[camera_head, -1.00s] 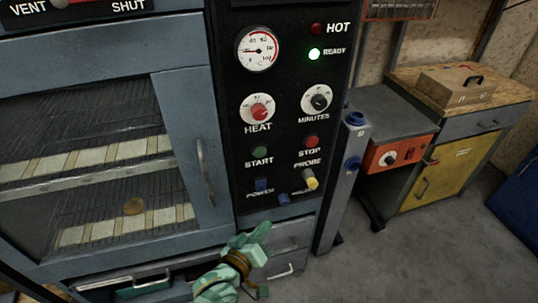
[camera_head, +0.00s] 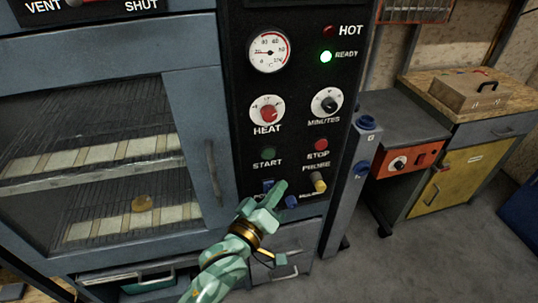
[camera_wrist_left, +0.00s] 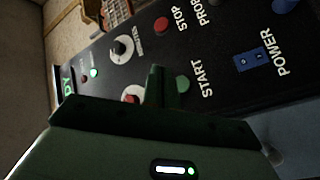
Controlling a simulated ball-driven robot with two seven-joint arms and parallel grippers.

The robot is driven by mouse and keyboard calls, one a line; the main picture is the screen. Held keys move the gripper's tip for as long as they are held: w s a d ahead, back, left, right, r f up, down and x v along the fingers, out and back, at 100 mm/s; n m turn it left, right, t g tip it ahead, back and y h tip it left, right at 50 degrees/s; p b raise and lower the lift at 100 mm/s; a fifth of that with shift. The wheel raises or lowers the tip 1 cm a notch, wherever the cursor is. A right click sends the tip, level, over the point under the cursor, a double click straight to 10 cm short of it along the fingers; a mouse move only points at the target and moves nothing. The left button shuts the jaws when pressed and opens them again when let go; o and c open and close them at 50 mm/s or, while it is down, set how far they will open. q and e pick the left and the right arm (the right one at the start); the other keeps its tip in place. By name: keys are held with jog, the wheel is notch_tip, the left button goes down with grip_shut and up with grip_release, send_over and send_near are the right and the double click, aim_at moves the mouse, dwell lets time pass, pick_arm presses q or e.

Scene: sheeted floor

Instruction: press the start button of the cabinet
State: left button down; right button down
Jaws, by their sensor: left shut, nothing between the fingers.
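The cabinet's black control panel (camera_head: 243,100) stands ahead of me. The green start button (camera_head: 268,153) sits above the START label, left of the red stop button (camera_head: 321,144). My left gripper (camera_head: 281,187) is shut and empty, just below the start button and in front of the power row, apart from the button in the picture. In the left wrist view the closed fingertips (camera_wrist_left: 155,82) point at the panel, with the green start button (camera_wrist_left: 182,83) beside them. I cannot tell the remaining distance to the panel. My right gripper is not in view.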

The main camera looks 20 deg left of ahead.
aim_at(268, 154)
pick_arm(q)
jog(key=shift+w+a+b, duration=0.2)
jog(key=shift+w+a, duration=0.55)
jog(key=shift+w, duration=0.35)
jog(key=shift+w+a+b, duration=0.25)
jog(key=shift+w+a, duration=0.45)
jog(key=shift+w, duration=0.35)
jog(key=shift+w+a+b, duration=0.2)
jog(key=shift+w+a, duration=0.55)
jog(key=shift+w, duration=0.35)
jog(key=shift+w, duration=0.1)
jog(key=shift+w+a+p, duration=0.2)
jog(key=shift+a+p, duration=0.05)
jog(key=shift+p, duration=0.05)
